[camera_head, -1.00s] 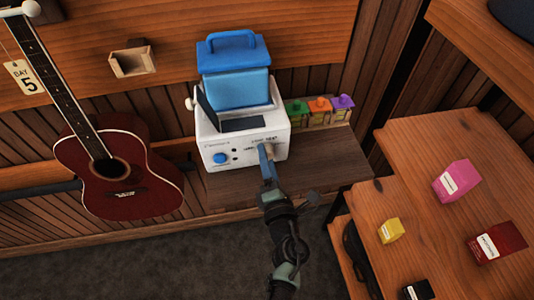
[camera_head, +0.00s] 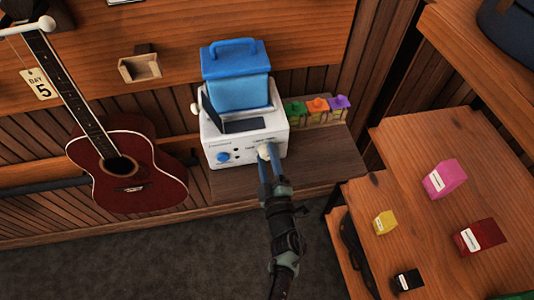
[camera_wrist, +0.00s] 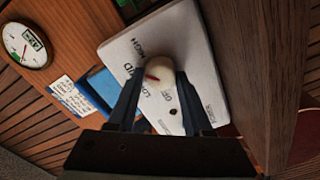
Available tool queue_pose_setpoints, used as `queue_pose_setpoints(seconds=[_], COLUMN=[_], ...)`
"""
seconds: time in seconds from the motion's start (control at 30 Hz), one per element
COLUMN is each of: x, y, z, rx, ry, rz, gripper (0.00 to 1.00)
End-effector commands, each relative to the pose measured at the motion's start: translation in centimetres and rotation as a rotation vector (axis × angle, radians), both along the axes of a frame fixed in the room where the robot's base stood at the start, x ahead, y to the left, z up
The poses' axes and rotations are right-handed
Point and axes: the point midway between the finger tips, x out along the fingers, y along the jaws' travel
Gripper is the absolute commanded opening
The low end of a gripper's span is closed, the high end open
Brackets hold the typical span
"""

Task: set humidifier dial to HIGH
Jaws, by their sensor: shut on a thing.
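The humidifier (camera_head: 235,160) is a white box with a blue water tank (camera_head: 237,92) on top, standing on a dark wooden shelf. Its cream dial (camera_wrist: 164,72) is on the white front panel (camera_wrist: 185,40), with a red pointer mark. In the wrist view the mark faces left, roughly toward the labels between HIGH and LOW; its exact setting is unclear. Printed labels, including HIGH, LOW and OFF, surround the dial. My gripper (camera_wrist: 161,84) is shut on the dial, one finger on each side. In the head view my gripper (camera_head: 265,158) partly covers the dial.
A blue button (camera_head: 223,157) is left of the dial. Small colourful houses (camera_head: 318,108) stand right of the humidifier. A wooden table (camera_head: 425,185) with small boxes is at right. A round gauge (camera_wrist: 27,45) shows in the wrist view.

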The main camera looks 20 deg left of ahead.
Motion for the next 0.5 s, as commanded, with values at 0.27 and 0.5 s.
queue_pose_setpoints(seconds=[0.27,0.5], x=[0.05,0.0], y=[-0.07,-0.02], z=[0.21,0.13], rx=[0.199,0.324], ry=[0.135,0.22], rz=[-0.001,0.0], gripper=[0.0,0.0])
